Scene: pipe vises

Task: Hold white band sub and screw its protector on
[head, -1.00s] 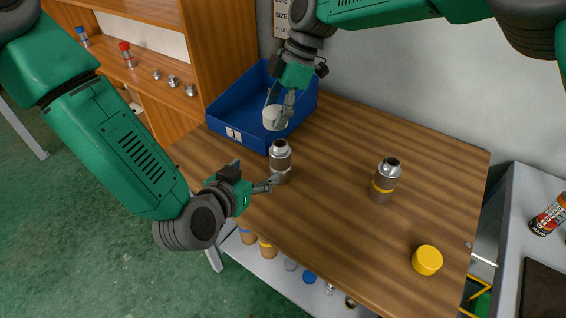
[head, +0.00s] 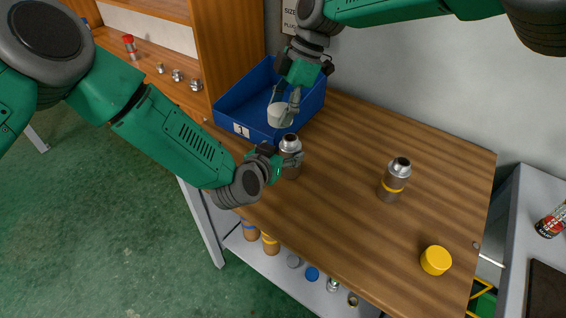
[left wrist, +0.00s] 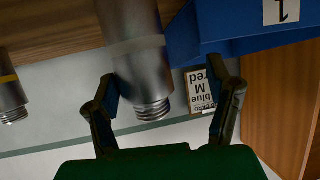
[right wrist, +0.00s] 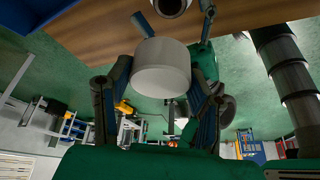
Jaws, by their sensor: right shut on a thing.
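The white band sub (head: 289,172) is a grey metal cylinder standing upright on the table in front of the blue bin. In the left wrist view the sub (left wrist: 138,60) shows its pale band and threaded end. My left gripper (head: 294,158) is at the sub. Its fingers (left wrist: 165,108) are spread, with the sub's threaded end between them, nearer the left finger in that picture. My right gripper (head: 285,103) is shut on the white protector (head: 280,116), held above the bin's front edge. The protector also shows between the fingers in the right wrist view (right wrist: 162,68).
The blue bin (head: 240,108), labelled 1, stands at the table's back left. A yellow band sub (head: 391,188) stands upright at right, with a yellow protector (head: 436,260) near the front right edge. The table (head: 340,215) between is clear. A shelf holds several fittings.

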